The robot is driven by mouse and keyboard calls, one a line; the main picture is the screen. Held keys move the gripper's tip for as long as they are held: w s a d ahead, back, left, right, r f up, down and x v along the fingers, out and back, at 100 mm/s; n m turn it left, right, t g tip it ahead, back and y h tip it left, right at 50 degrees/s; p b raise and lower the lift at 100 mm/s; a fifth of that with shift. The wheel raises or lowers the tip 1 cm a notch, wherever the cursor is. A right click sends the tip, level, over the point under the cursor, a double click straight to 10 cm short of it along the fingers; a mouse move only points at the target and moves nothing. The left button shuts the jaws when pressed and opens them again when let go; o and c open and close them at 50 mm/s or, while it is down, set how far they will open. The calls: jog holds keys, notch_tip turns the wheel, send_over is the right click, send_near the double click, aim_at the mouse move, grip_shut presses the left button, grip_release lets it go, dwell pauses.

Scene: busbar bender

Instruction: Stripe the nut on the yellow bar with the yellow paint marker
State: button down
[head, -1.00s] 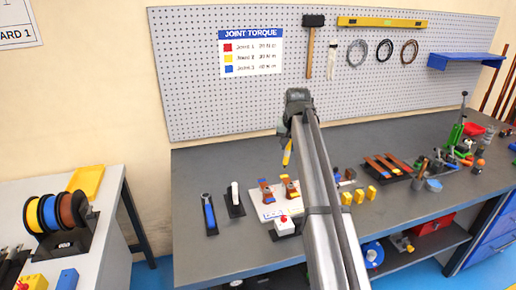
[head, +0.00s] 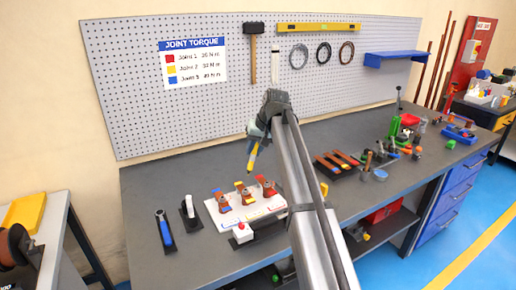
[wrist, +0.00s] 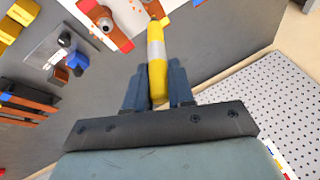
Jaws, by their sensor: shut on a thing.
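My gripper (head: 256,136) is shut on the yellow paint marker (head: 252,158), which hangs tip down above the back of the white board (head: 278,207). On the board stand three copper bar joints. The marker is apart from the joints. The nut on the yellow bar is too small to make out.
A white box with a red button (head: 242,232) stands at the board's front. A tray of copper bars (head: 337,165) is right, beyond my arm. The pegboard (head: 130,110) rises behind. Bench left of the tools is clear.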

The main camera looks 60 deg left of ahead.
aim_at(250, 164)
jog(key=shift+f, duration=2.7)
jog(key=shift+f, duration=0.3)
jog(key=shift+s, duration=0.95)
dwell(3.1)
jog(key=shift+r, duration=3)
